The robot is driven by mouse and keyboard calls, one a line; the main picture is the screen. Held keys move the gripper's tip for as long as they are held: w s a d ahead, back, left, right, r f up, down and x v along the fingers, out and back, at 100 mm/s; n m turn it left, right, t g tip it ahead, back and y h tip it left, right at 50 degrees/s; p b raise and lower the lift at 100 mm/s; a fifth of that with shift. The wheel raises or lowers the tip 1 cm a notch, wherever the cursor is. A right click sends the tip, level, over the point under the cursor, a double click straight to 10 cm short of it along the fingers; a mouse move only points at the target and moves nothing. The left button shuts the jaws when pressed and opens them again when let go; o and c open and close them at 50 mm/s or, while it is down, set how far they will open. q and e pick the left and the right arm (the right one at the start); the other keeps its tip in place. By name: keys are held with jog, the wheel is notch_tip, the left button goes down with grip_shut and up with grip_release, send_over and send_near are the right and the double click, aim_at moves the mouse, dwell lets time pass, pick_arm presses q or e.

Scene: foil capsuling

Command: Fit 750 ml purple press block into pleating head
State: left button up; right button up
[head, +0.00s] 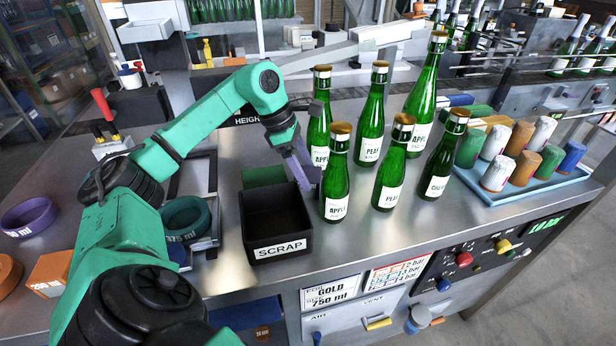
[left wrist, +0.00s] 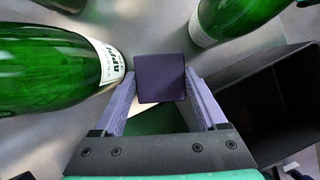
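My left gripper (head: 308,172) is over the table, between the black scrap bin and the green bottles. In the left wrist view its two lavender fingers (left wrist: 161,92) are on either side of a dark purple square block (left wrist: 161,78), which appears to touch both. The block cannot be made out in the head view. A purple ring (head: 27,217) with a partly readable "ml" label lies at the far left of the table. A teal ring (head: 187,217) rests on a fixture left of the bin. I cannot tell which part is the pleating head. My right gripper is out of view.
The scrap bin (head: 276,222) stands right beside my left gripper, with a green box (head: 263,176) behind it. Several upright green bottles (head: 391,170) crowd its right side. A blue tray (head: 520,188) of coloured capsules is farther right. An orange block (head: 50,274) lies front left.

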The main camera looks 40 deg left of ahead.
pick_arm(q)
jog(key=c, duration=0.6)
notch_tip(320, 180, up, 8)
jog(key=p, duration=0.7)
jog(key=shift+f, duration=0.15)
jog(key=shift+c, duration=0.2)
jog(key=f+b, duration=0.1)
jog(key=s+a+b, duration=0.1)
jog(key=b, duration=0.1)
jog(key=shift+s+a+f, duration=0.1)
jog(key=shift+s+f, duration=0.1)
jog(key=shift+f, duration=0.15)
jog(key=s+a+b, duration=0.7)
jog(key=s+a, duration=0.1)
jog(key=s, duration=0.4)
jog(key=s+a+r+b, duration=0.1)
jog(key=s+a+b, duration=0.6)
jog(key=s, duration=0.6)
jog(key=shift+a, duration=1.05)
